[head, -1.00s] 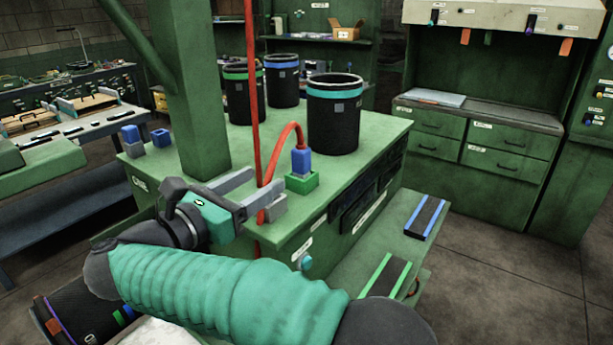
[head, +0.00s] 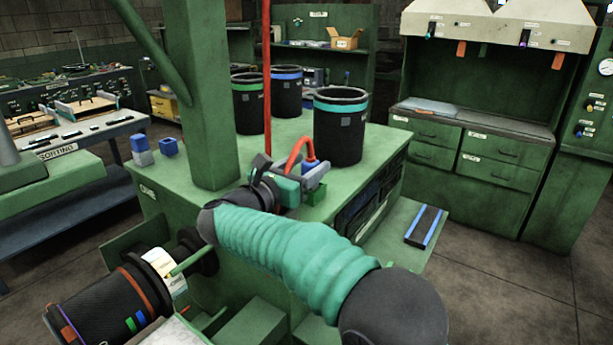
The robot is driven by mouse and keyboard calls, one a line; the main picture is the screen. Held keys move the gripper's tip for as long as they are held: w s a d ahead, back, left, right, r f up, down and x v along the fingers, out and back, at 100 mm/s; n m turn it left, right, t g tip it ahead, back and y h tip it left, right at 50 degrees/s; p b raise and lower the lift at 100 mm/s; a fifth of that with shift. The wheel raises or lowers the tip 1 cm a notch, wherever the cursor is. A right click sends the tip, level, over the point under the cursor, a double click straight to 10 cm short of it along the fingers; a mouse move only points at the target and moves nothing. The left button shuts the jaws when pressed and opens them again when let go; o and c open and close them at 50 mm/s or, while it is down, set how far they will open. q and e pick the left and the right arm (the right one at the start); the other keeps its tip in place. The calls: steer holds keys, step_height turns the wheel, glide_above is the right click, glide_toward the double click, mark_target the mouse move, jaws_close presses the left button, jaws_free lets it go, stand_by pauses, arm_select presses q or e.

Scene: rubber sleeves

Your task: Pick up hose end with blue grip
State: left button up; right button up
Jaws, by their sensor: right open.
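The hose end with the blue grip (head: 309,166) stands in a green socket (head: 317,194) near the right edge of the green bench. A red hose (head: 297,150) arches from it toward the left. My right gripper (head: 312,172) is open at the blue grip, and its near grey finger covers the grip's lower part. The far finger is mostly hidden, and I cannot tell whether either finger touches the grip. My left gripper is not in view.
A black bin with a teal band (head: 339,128) stands close behind the grip. A green post (head: 198,100) rises left of my arm. A black drum (head: 105,305) is at lower left.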

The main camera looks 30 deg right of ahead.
steer(key=shift+d+f, duration=0.25)
steer(key=shift+d, duration=0.45)
steer(key=c, duration=0.6)
steer(key=shift+d, duration=0.1)
steer(key=shift+c, duration=1.2)
steer(key=shift+a, duration=0.25)
jaws_close()
steer(key=shift+a+r, duration=0.1)
steer(key=shift+a, duration=0.05)
step_height(320, 180, up, 10)
steer(key=shift+p, duration=0.5)
